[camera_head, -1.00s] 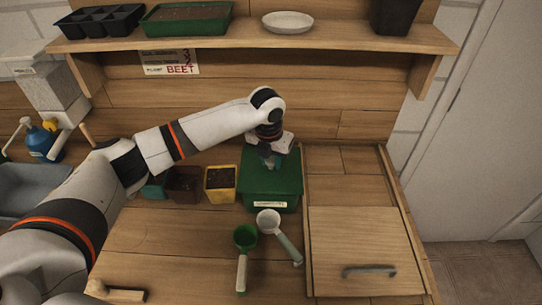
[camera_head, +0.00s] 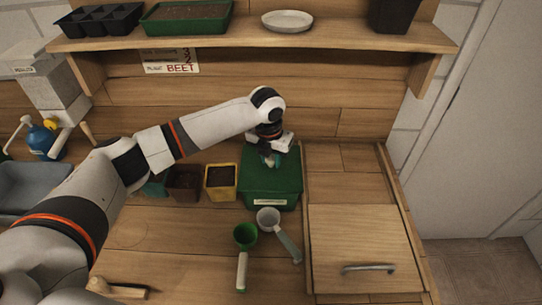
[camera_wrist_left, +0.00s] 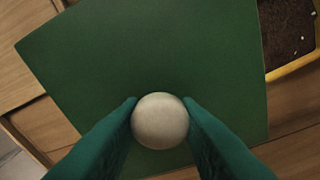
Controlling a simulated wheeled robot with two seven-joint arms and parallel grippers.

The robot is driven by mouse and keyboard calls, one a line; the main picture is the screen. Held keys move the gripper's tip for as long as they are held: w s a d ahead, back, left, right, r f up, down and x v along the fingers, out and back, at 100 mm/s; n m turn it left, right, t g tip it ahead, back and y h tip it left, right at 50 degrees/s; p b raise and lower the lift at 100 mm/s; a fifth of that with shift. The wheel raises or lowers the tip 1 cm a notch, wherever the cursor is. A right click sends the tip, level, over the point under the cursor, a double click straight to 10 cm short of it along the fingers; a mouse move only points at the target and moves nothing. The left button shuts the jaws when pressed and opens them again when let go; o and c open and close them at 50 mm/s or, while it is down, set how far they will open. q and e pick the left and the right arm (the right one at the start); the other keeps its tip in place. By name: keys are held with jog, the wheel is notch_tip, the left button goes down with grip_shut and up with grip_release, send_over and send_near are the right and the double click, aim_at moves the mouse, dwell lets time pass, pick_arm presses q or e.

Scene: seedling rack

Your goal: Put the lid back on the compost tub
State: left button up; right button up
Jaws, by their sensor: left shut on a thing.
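The green compost tub (camera_head: 271,203) stands on the bench at the middle, with a pale label on its front. Its green lid (camera_head: 284,178) lies over the top of the tub; I cannot tell whether it is fully seated. My left gripper (camera_head: 268,160) is above the lid. In the left wrist view, my left gripper (camera_wrist_left: 160,122) is shut on the round pale knob (camera_wrist_left: 160,121) of the lid (camera_wrist_left: 150,60), with one green finger on each side. My right gripper is not in view.
Pots of soil, one yellow (camera_head: 221,182) and one brown (camera_head: 185,183), stand left of the tub. A green scoop (camera_head: 245,240) and a white scoop (camera_head: 270,221) lie in front. A wooden panel with a handle (camera_head: 369,268) is at right. A shelf (camera_head: 250,37) runs above.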

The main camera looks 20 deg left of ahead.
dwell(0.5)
pick_arm(q)
jog(key=shift+p, duration=0.4)
jog(key=shift+f+p, duration=0.15)
jog(key=shift+p, duration=0.45)
dwell(1.3)
dwell(0.4)
jog(key=o, duration=1.5)
jog(key=shift+o, duration=0.2)
jog(key=shift+r+p, duration=3.45)
jog(key=shift+r, duration=0.1)
